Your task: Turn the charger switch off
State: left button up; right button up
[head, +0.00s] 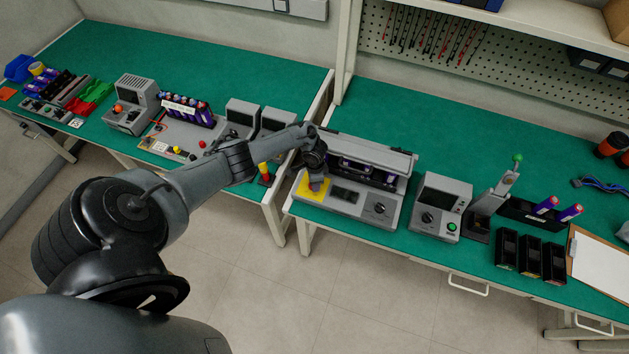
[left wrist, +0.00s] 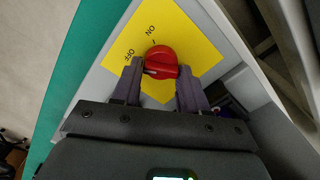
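The charger (head: 345,195) is a grey unit at the left front of the right-hand bench. A yellow plate (head: 309,194) sits on its left end, and its ON and OFF labels show in the left wrist view (left wrist: 196,46). The red rotary switch (left wrist: 161,61) stands on this plate, with a pale mark on its side toward the OFF label. My left gripper (left wrist: 160,78) is over the plate, with one finger at each side of the red knob; both fingertips seem to touch it. In the head view the gripper (head: 316,182) mostly covers the knob. My right gripper is out of view.
A grey box with a dial and green button (head: 440,207) stands right of the charger. A lever press with a green knob (head: 492,205), black bins (head: 530,256) and a clipboard (head: 598,262) are farther right. The left bench (head: 215,65) holds other devices. A gap separates the benches.

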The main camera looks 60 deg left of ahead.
pick_arm(q)
jog(key=o, duration=0.4)
jog(key=shift+c, duration=0.2)
jog(key=shift+r+p, duration=0.35)
jog(key=shift+r, duration=0.25)
notch_tip(320, 180, up, 10)
jog(key=p, duration=0.3)
jog(key=shift+f, duration=0.2)
jog(key=shift+s, duration=0.1)
